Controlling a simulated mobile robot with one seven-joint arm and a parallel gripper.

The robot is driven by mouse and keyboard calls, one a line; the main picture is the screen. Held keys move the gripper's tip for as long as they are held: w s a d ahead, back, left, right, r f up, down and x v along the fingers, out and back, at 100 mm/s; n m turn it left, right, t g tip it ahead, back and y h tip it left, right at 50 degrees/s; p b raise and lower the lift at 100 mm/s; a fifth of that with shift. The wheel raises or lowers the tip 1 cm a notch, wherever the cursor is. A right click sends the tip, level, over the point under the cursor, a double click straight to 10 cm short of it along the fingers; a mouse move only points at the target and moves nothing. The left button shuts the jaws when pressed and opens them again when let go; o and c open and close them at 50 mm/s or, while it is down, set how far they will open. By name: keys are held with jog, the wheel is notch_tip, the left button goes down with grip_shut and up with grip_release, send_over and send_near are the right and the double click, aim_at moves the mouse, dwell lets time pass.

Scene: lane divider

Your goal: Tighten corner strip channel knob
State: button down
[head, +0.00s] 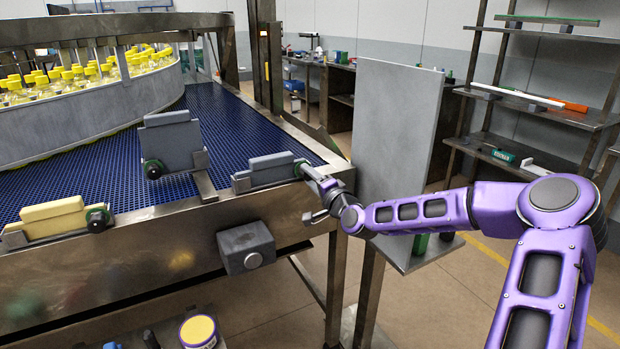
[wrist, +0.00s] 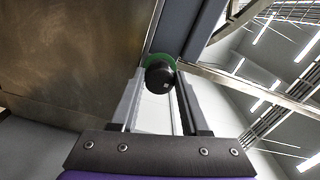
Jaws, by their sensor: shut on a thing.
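The corner strip channel (head: 268,171) is a grey block on the conveyor's front edge near its right corner. Its knob has a green collar (head: 299,167) at the right end of the block. In the wrist view the black knob (wrist: 159,78) sits between my fingertips, with green behind it. My gripper (head: 310,174) reaches in from the right and is shut on this knob; it also shows in the wrist view (wrist: 160,88). My fingers hide most of the knob in the head view.
A taller grey plate (head: 170,147) and a yellow strip (head: 54,218), each with a dark knob, stand farther left. A grey box (head: 246,248) hangs on the conveyor's front. A large grey panel (head: 392,120) stands right behind my gripper.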

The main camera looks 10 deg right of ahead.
jog(key=shift+f, duration=0.2)
dwell(0.4)
jog(key=shift+c, duration=1.9)
grip_release()
jog(key=shift+r, duration=0.15)
jog(key=shift+s, duration=0.1)
jog(key=p+v, duration=0.1)
jog(key=v, duration=1.6)
jog(key=shift+s+p, duration=0.2)
jog(key=shift+p, duration=0.1)
